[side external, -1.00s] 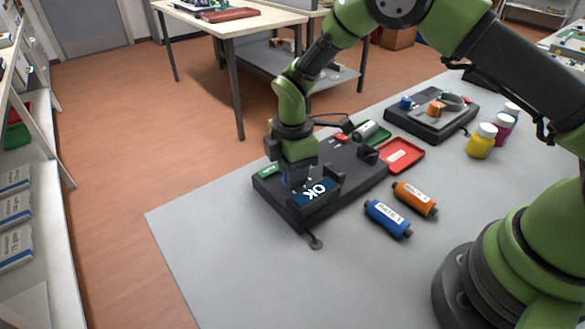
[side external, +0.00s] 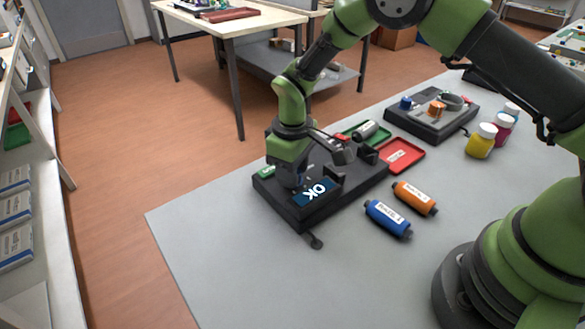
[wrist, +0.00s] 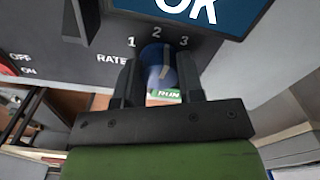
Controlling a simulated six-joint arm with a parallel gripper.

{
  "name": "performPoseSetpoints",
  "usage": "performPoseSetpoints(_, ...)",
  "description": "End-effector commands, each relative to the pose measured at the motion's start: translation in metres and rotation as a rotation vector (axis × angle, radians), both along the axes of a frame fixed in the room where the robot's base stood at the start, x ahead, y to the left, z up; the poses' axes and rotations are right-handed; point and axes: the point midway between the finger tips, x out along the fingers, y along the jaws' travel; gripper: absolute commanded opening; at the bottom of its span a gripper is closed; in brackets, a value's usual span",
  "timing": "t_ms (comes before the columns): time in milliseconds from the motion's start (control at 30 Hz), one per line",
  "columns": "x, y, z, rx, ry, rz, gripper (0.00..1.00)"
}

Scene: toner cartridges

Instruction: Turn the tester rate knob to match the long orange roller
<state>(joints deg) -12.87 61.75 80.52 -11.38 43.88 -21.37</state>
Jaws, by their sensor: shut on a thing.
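The tester (side external: 345,190) is a dark box with an OK screen (side external: 316,192). In the wrist view, its blue rate knob (wrist: 157,55) sits below the marks 1, 2 and 3 beside the word RATE. My gripper (wrist: 160,80) is shut on the knob, one finger on each side. The knob's pale line is blurred; it runs roughly toward the 2, but I cannot tell its exact setting. In the side view my gripper hides the knob. An orange roller (side external: 414,198) with a white label lies on the table beside a blue roller (side external: 388,218).
A green RUN button (wrist: 167,94) shows behind the knob, and an OFF/ON marking is at the left. A red tray (side external: 401,155) and a green tray (side external: 360,133) lie near the tester. Bottles (side external: 481,141) and another dark station (side external: 430,118) stand farther back.

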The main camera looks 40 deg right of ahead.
Motion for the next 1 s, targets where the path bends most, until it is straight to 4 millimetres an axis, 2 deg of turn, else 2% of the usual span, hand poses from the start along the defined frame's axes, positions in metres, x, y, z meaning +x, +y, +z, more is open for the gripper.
performPoseSetpoints(200,0.0004,0.0003,0.0011,0.001,-0.002,-0.180,0.12)
performPoseSetpoints(500,0.0004,0.0003,0.0012,0.001,-0.002,-0.348,0.12)
performPoseSetpoints(1000,0.0006,0.0002,0.0013,0.001,-0.002,-0.417,0.12)
